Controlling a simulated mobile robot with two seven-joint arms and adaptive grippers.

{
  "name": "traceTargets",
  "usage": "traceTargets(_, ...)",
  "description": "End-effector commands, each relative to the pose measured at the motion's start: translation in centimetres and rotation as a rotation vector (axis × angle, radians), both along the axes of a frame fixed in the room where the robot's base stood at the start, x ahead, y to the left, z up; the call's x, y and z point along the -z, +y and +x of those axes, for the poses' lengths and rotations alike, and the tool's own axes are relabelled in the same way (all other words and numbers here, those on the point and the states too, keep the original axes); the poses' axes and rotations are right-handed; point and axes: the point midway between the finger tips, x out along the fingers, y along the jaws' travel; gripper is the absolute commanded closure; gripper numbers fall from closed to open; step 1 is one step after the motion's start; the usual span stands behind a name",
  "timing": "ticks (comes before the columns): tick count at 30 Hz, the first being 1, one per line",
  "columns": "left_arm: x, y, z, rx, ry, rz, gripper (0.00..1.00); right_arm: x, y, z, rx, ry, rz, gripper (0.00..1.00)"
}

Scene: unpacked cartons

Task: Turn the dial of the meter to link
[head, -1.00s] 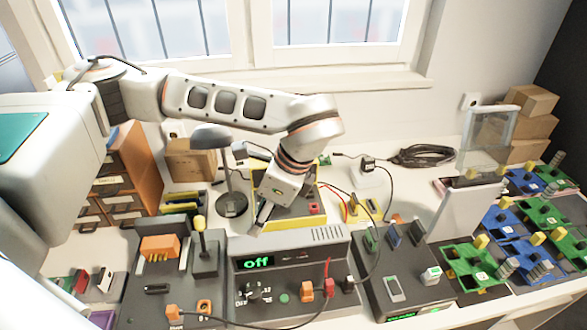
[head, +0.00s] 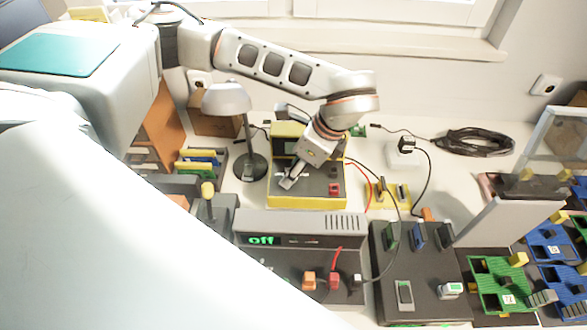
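The grey meter (head: 290,222) stands at the front centre in the head view, with a green "off" on its display (head: 262,240). An orange plug (head: 309,281) and a red plug (head: 335,281) sit on its front. Its dial is hidden behind a white part of my own body. My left gripper (head: 288,184) points down behind the meter, over the yellow-edged device (head: 308,202), apart from the meter. Its fingers look narrow from this angle, so I cannot tell whether they are open or shut. My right gripper is not in view.
A desk lamp (head: 228,98) stands left of the yellow-edged device. A dark panel (head: 425,285) adjoins the meter on the right, with green and blue boards (head: 500,285) beyond. Cables cross right of the gripper. A coiled black cable (head: 475,141) lies at the back right.

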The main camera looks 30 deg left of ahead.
Motion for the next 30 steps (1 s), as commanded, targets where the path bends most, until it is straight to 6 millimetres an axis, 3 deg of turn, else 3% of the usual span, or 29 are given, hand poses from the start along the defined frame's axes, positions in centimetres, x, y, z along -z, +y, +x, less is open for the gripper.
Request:
traceTargets(12,1.11,0.48,-0.07,-0.001,-0.001,0.0,0.61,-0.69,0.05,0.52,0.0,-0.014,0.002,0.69)
traceTargets(13,1.1,0.47,-0.07,-0.001,0.0,0.0,0.64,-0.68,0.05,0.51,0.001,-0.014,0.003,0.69)
traceTargets(17,1.1,0.46,-0.07,0.0,0.0,0.0,0.97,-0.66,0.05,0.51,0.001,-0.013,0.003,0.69)
traceTargets(18,1.1,0.46,-0.07,0.0,0.0,0.0,0.99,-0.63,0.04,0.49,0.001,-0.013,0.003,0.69)
traceTargets(30,1.07,0.43,-0.13,0.056,0.0,0.0,0.99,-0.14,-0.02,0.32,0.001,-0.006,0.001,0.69)
